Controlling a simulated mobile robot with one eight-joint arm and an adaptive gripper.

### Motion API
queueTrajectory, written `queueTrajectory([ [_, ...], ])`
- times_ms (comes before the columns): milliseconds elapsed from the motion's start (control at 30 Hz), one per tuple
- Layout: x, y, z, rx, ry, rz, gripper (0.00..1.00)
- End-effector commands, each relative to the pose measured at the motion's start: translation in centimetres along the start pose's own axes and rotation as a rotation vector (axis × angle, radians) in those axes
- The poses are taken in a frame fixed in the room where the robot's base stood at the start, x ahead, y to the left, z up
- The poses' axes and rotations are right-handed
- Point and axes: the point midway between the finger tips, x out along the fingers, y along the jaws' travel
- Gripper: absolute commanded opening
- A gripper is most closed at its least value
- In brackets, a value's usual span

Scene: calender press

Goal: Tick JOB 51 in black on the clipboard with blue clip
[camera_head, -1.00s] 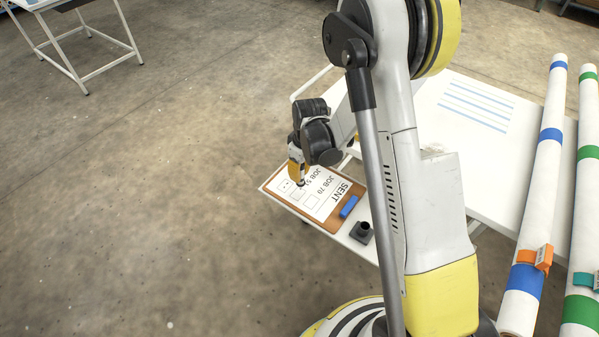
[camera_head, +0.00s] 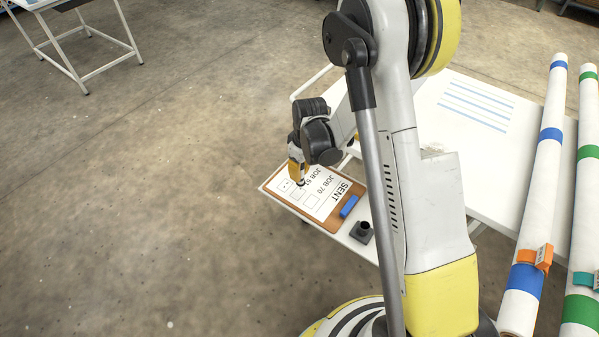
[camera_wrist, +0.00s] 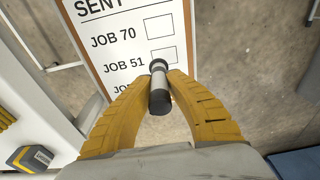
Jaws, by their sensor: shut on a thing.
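The clipboard (camera_head: 333,223) with a blue clip (camera_head: 348,206) lies on a small white side shelf. Its sheet (camera_head: 319,204) reads SENT, with JOB 70, JOB 51 and a further line, each with a box. In the wrist view the JOB 51 label (camera_wrist: 124,66) shows, and its box is partly hidden. My gripper (camera_wrist: 158,95) is shut on a dark-and-grey marker (camera_wrist: 158,88). The marker's far end is over the JOB 51 box in the wrist view. In the head view my gripper (camera_head: 299,180) is low over the sheet. Whether the tip touches the paper I cannot tell.
A dark square holder (camera_head: 362,231) stands on the shelf beside the clip. A white table (camera_head: 490,150) lies to the right, with long rolls (camera_head: 537,200) banded in blue and green. Open floor (camera_head: 150,200) is at the left.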

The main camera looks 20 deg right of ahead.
Motion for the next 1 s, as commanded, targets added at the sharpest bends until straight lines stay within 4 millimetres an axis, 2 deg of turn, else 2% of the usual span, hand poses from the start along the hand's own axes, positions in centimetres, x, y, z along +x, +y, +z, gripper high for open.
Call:
queueTrajectory([
  [1000, 1.0, 0.0, 0.1, 0.0, 0.0, 0.0, 0.0],
])
